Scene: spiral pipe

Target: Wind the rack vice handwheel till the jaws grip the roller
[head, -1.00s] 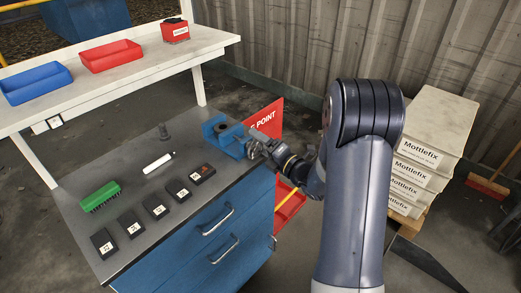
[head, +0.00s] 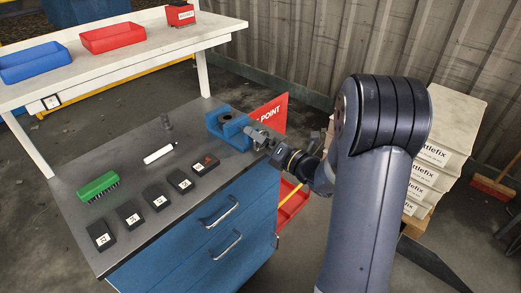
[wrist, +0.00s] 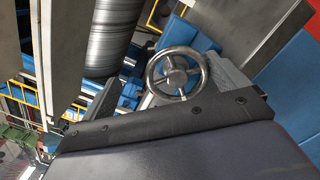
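The blue rack vice (head: 229,130) stands at the bench's right end, with a dark round thing between its jaws that may be the roller; I cannot tell whether the jaws touch it. The handwheel (wrist: 177,72) shows in the wrist view as a grey spoked ring with a central hub, and blue vice parts show behind it. My gripper (head: 262,138) is at the vice's right side, where the handwheel is hidden in the head view. In the wrist view the grey fingers stand apart on either side of the wheel, and I see no firm contact.
The grey bench (head: 128,187) also holds a green brush (head: 98,186), a white cylinder (head: 160,153), a small grey peg (head: 167,123) and several dark numbered blocks. A red sign (head: 270,115) stands behind the vice. Stacked white boxes (head: 440,155) are at the right.

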